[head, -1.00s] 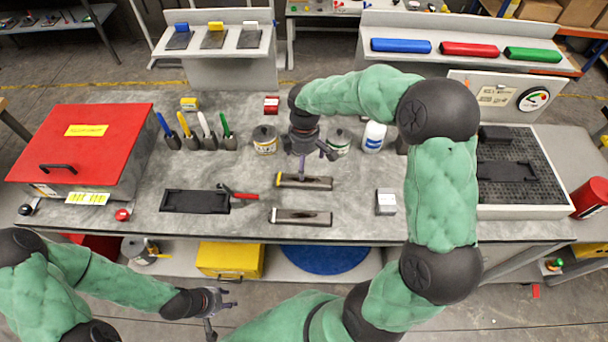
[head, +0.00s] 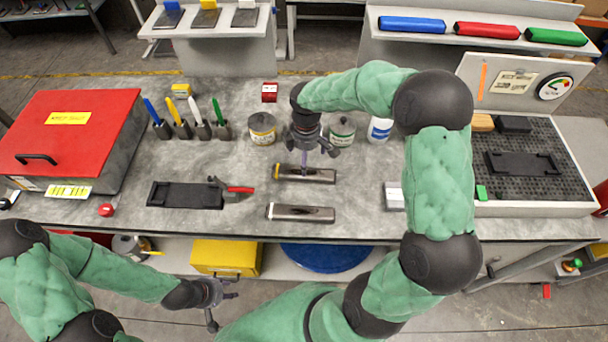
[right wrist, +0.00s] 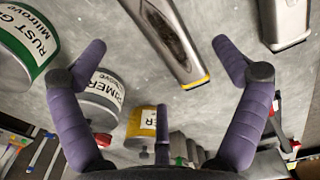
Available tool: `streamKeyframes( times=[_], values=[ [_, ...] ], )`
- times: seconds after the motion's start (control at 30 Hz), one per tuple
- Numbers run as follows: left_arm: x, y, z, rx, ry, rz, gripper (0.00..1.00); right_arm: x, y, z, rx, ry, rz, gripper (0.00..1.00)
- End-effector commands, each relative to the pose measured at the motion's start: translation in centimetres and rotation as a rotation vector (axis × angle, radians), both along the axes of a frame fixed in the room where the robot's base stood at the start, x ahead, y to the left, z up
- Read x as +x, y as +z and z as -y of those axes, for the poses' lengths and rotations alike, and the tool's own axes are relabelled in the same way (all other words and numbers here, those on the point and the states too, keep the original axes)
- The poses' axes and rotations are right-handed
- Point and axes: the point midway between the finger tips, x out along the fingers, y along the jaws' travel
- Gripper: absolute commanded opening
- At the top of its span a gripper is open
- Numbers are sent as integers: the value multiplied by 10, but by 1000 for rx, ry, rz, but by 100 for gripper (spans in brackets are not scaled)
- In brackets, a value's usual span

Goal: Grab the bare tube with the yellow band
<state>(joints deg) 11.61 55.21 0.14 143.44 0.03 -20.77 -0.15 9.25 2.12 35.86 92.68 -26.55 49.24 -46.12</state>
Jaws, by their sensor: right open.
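The bare tube with the yellow band (head: 318,175) lies flat on the grey bench, dark and metallic, its yellow-banded end to the left. My right gripper (head: 312,160) is just above and behind it, fingers pointing down. In the right wrist view the open gripper (right wrist: 160,48) has widely spread fingers with the tube (right wrist: 165,38) below and between them, its yellow band toward the palm; nothing is held. A similar tube with a white band (head: 302,213) lies in front, parallel. My left gripper (head: 218,298) is open and empty, in front of the bench.
A yellow-label can (head: 262,130), a green-label can (head: 341,133) and a blue-label can (head: 379,129) stand behind the tubes. A black tray (head: 185,196) and a red-handled tool (head: 235,189) lie left. A grey-white block (head: 394,195) sits right. A red-lidded box (head: 75,118) stands far left.

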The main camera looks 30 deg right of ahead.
Motion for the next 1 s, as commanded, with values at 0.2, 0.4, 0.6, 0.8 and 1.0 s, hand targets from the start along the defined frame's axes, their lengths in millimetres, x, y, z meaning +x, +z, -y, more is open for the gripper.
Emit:
streamKeyframes(
  times=[0.2, 0.4, 0.6, 0.8, 1.0],
  values=[
    [0, -5, 0, 0, 0, 0, 40, 1, -20, 0, -1, 1, 1, 97],
    [0, -12, 0, 0, 0, 0, 40, 2, -41, -3, 1, 0, -1, 97],
    [0, -19, 0, 0, 0, 0, 40, 2, -67, -4, 0, 0, -1, 97],
    [0, -19, 0, 0, 0, 0, 40, 3, -70, -4, 0, 0, 1, 97],
    [0, -18, 0, 0, 0, 0, 40, 3, -70, -4, 0, 0, 1, 61]
  ],
)
